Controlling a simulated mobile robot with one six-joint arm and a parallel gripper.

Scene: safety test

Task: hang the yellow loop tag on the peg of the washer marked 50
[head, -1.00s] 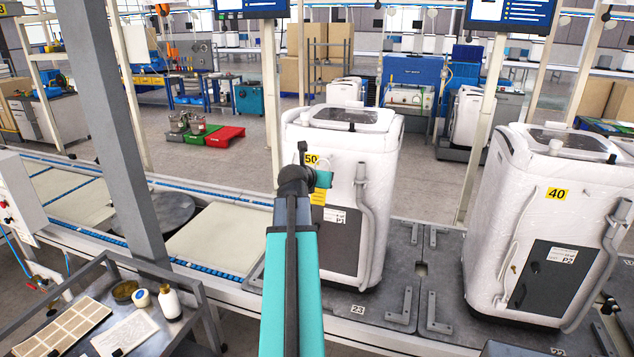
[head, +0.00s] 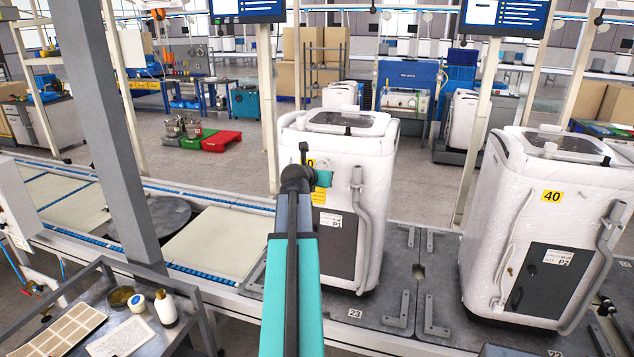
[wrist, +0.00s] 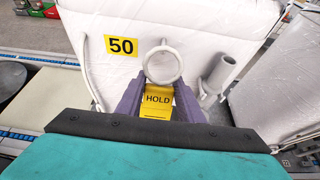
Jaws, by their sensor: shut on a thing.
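The washer marked 50 (head: 352,150) stands wrapped in white near the middle of the head view; its yellow 50 label shows whole in the wrist view (wrist: 121,46). My gripper (wrist: 160,104) is at its front, shut on the yellow loop tag (wrist: 157,101), which reads HOLD. The tag's pale round loop (wrist: 180,67) stands up above the jaws, in front of the washer's face. A small pale tip at the loop's top may be the peg; I cannot tell whether the loop is around it. In the head view my arm hides part of the gripper and tag (head: 319,195).
A grey hose (head: 364,225) runs down the washer's front, right of my gripper; its upper end is close by in the wrist view. The washer marked 40 (head: 502,190) stands to the right. A grey post (head: 110,130) and a cart (head: 190,318) are at left.

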